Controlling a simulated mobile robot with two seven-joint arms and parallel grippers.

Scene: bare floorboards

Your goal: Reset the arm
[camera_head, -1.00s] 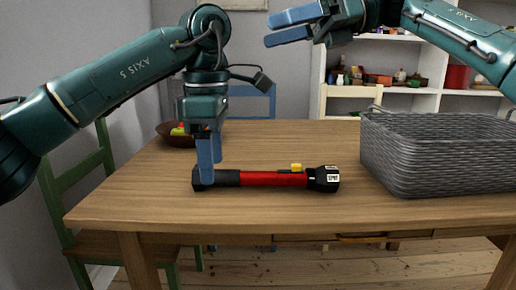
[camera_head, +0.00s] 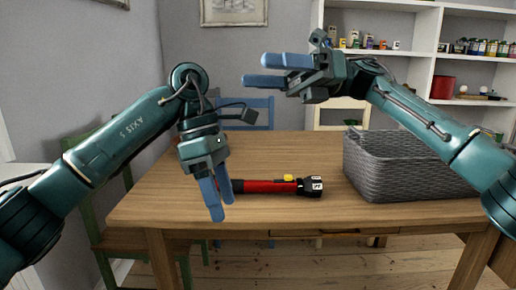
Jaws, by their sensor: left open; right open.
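My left gripper (camera_head: 219,192) points down over the left front part of the wooden table, with its two blue fingers a little apart and nothing between them. A red and black flashlight (camera_head: 268,186) with a yellow switch lies on the table. Its left end is hidden behind my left gripper's fingers; whether they touch it cannot be told. My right gripper (camera_head: 255,70) is raised above the table's far side, pointing left, with its blue fingers apart and empty.
A grey woven basket (camera_head: 400,175) stands at the table's right, below my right arm. The wooden table (camera_head: 300,212) is clear in front of the flashlight. A green chair (camera_head: 98,215) is at the left. White shelves (camera_head: 425,60) with jars stand behind.

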